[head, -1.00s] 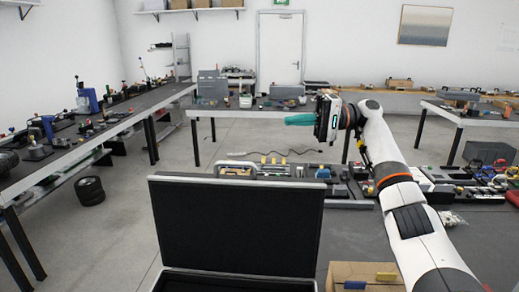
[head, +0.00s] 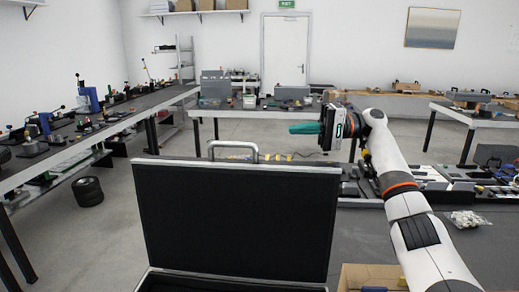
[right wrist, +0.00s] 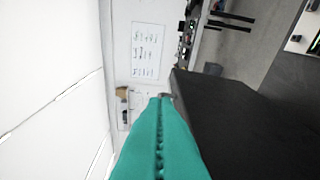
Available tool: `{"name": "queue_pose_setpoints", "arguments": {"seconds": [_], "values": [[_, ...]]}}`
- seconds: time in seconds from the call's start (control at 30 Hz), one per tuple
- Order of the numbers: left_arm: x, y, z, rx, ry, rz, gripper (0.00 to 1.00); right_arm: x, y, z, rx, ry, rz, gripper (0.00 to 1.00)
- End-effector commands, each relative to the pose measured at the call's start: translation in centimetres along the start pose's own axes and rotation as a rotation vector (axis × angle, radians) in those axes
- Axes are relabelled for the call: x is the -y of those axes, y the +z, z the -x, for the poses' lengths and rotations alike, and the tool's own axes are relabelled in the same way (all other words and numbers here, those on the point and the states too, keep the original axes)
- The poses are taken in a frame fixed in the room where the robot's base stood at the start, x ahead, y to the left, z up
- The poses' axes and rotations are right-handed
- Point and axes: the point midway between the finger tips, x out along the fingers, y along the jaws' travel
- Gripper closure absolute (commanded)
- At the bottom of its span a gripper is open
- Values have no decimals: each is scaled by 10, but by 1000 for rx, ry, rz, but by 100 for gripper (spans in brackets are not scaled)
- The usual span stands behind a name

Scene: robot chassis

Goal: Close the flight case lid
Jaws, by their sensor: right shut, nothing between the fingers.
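The flight case lid (head: 235,215) stands upright and open, with its black inner face toward me and a light metal rim. A curved metal handle (head: 233,148) shows above its top edge. The lower part of the case (head: 180,283) shows only as a strip at the bottom of the head view. My left gripper is not in view.
An open cardboard box (head: 350,275) stands right of the case. Several small parts and a bag of white pieces (head: 468,219) lie on the dark table (head: 370,235) at the right. Other benches with tools stand at the left and back.

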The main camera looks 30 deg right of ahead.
Motion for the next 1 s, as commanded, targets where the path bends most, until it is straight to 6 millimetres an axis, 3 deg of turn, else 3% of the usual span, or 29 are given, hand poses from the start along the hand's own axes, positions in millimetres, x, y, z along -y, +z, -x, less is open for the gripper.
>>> {"name": "queue_pose_setpoints", "arguments": {"seconds": [0.17,0.53,0.8,1.0], "values": [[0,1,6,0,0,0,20,-2,0,-21,-4,-1,1,100],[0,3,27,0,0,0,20,-4,-1,-101,-5,-1,-1,100],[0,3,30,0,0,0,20,-1,-28,-105,0,-3,-1,100],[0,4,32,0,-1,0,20,-1,-38,-107,0,0,-1,100]]}}
